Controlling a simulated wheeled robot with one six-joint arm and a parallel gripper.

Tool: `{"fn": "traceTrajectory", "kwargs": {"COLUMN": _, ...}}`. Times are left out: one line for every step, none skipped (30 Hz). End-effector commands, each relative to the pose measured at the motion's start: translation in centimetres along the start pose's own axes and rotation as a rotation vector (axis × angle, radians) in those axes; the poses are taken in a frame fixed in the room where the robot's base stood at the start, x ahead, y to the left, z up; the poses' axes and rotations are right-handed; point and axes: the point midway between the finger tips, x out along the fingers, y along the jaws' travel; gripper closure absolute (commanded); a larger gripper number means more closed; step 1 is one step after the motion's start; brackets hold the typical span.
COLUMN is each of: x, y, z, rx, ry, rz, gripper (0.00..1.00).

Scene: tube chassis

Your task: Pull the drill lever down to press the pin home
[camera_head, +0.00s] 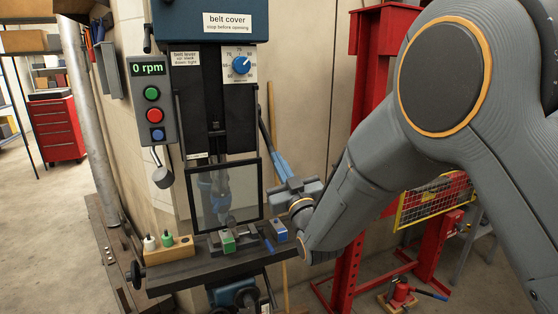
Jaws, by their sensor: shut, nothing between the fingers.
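The drill press stands at the centre, with its black column (211,115) under a dark blue belt cover (190,18). A thin dark rod that looks like the drill lever (265,130) slants down on the column's right side. My gripper (276,158) comes in from the right, its shut fingers pointing up and left close to the rod's lower end. I cannot tell whether they touch. A clear guard in a black frame (216,193) covers the chuck area. A green block (228,241) sits on the table below it. I cannot make out the pin.
A wooden holder (168,251) with small bottles stands on the table's left. A control box reading 0 rpm (151,95) hangs left of the column. A red frame (349,235) stands behind my arm.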

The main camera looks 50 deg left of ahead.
Motion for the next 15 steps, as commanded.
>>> {"fn": "traceTrajectory", "kwargs": {"x": 0.01, "y": 0.01, "z": 0.04, "rx": 0.000, "ry": 0.000, "rz": 0.000, "gripper": 1.00}}
{"fn": "traceTrajectory", "kwargs": {"x": 0.01, "y": 0.01, "z": 0.05, "rx": 0.000, "ry": 0.000, "rz": 0.000, "gripper": 1.00}}
{"fn": "traceTrajectory", "kwargs": {"x": 0.01, "y": 0.01, "z": 0.06, "rx": 0.000, "ry": 0.000, "rz": 0.000, "gripper": 1.00}}
{"fn": "traceTrajectory", "kwargs": {"x": 0.00, "y": 0.01, "z": 0.06, "rx": 0.000, "ry": 0.000, "rz": 0.000, "gripper": 1.00}}
{"fn": "traceTrajectory", "kwargs": {"x": 0.00, "y": 0.01, "z": 0.06, "rx": 0.000, "ry": 0.000, "rz": 0.000, "gripper": 1.00}}
{"fn": "traceTrajectory", "kwargs": {"x": 0.00, "y": 0.02, "z": 0.06, "rx": 0.000, "ry": 0.000, "rz": 0.000, "gripper": 1.00}}
{"fn": "traceTrajectory", "kwargs": {"x": 0.00, "y": 0.01, "z": 0.06, "rx": 0.000, "ry": 0.000, "rz": 0.000, "gripper": 1.00}}
{"fn": "traceTrajectory", "kwargs": {"x": 0.00, "y": 0.01, "z": 0.06, "rx": 0.000, "ry": 0.000, "rz": 0.000, "gripper": 1.00}}
{"fn": "traceTrajectory", "kwargs": {"x": -0.01, "y": 0.01, "z": 0.07, "rx": 0.000, "ry": 0.000, "rz": 0.000, "gripper": 1.00}}
{"fn": "traceTrajectory", "kwargs": {"x": -0.01, "y": 0.01, "z": 0.08, "rx": 0.000, "ry": 0.000, "rz": 0.000, "gripper": 1.00}}
{"fn": "traceTrajectory", "kwargs": {"x": 0.00, "y": 0.01, "z": 0.11, "rx": 0.000, "ry": 0.001, "rz": 0.000, "gripper": 1.00}}
{"fn": "traceTrajectory", "kwargs": {"x": 0.00, "y": -0.01, "z": 0.18, "rx": 0.000, "ry": 0.003, "rz": 0.000, "gripper": 1.00}}
{"fn": "traceTrajectory", "kwargs": {"x": 0.01, "y": -0.02, "z": 0.26, "rx": 0.000, "ry": 0.005, "rz": 0.001, "gripper": 1.00}}
{"fn": "traceTrajectory", "kwargs": {"x": 0.02, "y": -0.04, "z": 0.36, "rx": 0.000, "ry": 0.007, "rz": 0.001, "gripper": 1.00}}
{"fn": "traceTrajectory", "kwargs": {"x": 0.03, "y": -0.06, "z": 0.52, "rx": 0.001, "ry": 0.011, "rz": 0.002, "gripper": 1.00}}
